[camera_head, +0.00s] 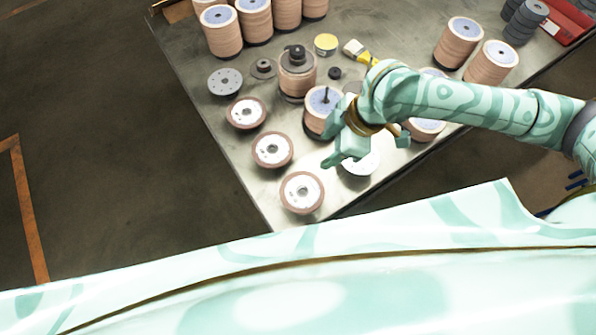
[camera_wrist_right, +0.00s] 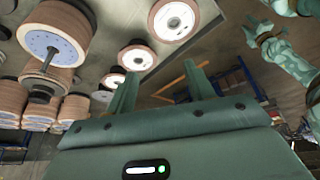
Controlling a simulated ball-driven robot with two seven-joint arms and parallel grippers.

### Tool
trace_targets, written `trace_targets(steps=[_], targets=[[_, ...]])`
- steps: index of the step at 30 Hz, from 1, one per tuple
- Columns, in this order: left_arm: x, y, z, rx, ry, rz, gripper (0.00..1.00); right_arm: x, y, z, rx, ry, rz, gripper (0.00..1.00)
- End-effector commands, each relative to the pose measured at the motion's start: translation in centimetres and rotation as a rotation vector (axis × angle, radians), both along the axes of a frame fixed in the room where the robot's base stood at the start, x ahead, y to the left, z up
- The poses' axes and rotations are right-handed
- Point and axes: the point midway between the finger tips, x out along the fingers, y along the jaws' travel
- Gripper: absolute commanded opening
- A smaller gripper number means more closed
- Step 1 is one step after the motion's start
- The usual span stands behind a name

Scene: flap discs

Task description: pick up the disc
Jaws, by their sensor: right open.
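Several single flap discs with brown rims and white centres lie on the grey metal table: one near the front corner (camera_head: 302,176), one behind it (camera_head: 272,138), and one farther back (camera_head: 246,101). Another disc (camera_head: 362,166) lies under my right gripper, partly hidden by it. My right gripper (camera_head: 371,150) is open and empty above the table. In the right wrist view, its two fingers (camera_wrist_right: 159,76) stand apart with nothing between them. Discs also show there, the largest at the top (camera_wrist_right: 172,20). A mint arm part (camera_wrist_right: 282,55) shows at upper right there; its jaws are unclear.
Stacks of discs stand at the back left (camera_head: 222,37) and the back right (camera_head: 460,45). A stack on a spindle (camera_head: 321,120) stands close beside my right gripper. A yellow tin (camera_head: 326,43), a brush (camera_head: 357,52) and a red box (camera_head: 570,22) lie farther back.

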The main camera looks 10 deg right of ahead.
Motion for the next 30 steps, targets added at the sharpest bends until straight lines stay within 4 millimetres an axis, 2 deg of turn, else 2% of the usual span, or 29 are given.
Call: trace_targets(steps=[5,12,15,21,27,30], targets=[[0.1,0.0,-0.8,-0.001,-0.002,0.0,0.36,0.1,0.5,-2.8,-0.006,0.029,-0.01,0.53],[-1.9,0.1,-2.3,0.003,0.03,0.0,0.36,0.7,2.6,-8.2,-0.005,0.025,-0.009,0.53],[-1.8,0.2,-2.6,0.003,0.028,0.0,0.36,1.0,3.1,-9.6,-0.005,0.023,-0.01,0.53],[-0.4,0.1,-2.9,0.002,0.008,0.0,0.36,1.1,3.4,-11.1,-0.007,0.022,-0.009,0.53],[-0.5,0.2,-3.9,0.002,0.009,0.001,0.36,1.3,3.6,-14.5,-0.005,0.022,-0.008,0.53],[-0.6,0.2,-4.1,0.002,0.011,0.001,0.36,1.4,4.1,-15.4,-0.005,0.021,-0.008,0.53]])
